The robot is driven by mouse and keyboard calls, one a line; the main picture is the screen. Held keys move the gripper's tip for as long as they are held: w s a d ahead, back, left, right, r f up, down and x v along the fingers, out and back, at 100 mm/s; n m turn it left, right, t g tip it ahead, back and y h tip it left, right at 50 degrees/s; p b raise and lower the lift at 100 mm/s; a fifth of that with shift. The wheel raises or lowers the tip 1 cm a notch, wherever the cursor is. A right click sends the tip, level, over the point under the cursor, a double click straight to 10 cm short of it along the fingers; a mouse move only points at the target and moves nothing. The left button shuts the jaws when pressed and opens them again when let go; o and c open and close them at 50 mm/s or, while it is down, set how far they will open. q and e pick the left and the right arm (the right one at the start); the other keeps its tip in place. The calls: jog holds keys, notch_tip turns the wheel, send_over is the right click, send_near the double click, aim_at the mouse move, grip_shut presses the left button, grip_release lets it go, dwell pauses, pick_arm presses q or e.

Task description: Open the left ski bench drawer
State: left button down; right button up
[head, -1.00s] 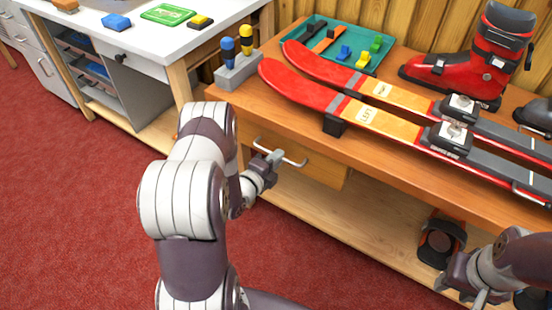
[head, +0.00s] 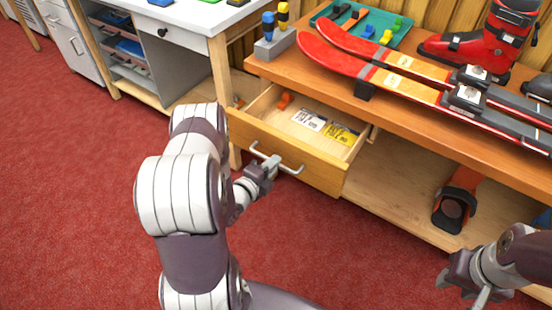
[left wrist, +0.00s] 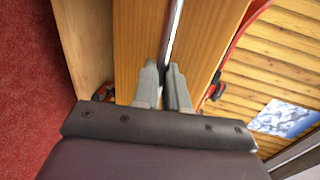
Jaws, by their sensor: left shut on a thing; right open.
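The left ski bench drawer (head: 318,172) is pulled well out from under the wooden bench top. Its inside shows a white printed card, a yellow printed card and a small orange thing. My left gripper (head: 266,168) is shut on the metal bar handle (head: 289,168) on the drawer front. In the left wrist view the fingers (left wrist: 163,88) close on either side of the handle bar (left wrist: 174,30). My right gripper (head: 465,285) is at the lower right, open and away from the drawer.
Two red and yellow skis (head: 400,84) lie on the bench top (head: 290,70), with a green tray (head: 405,38), a red boot (head: 490,40) and a tool block (head: 275,45). An orange and black thing (head: 455,202) sits on the lower shelf (head: 390,190). A white workbench (head: 195,15) stands at left. Red carpet is clear in front.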

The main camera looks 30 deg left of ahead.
pick_arm(q)
jog(key=shift+s, duration=0.4)
jog(key=c, duration=1.2)
grip_release()
jog(key=p+v, duration=0.2)
jog(key=v, duration=1)
jog(key=shift+s+a+p, duration=0.1)
jog(key=shift+s+p, duration=0.25)
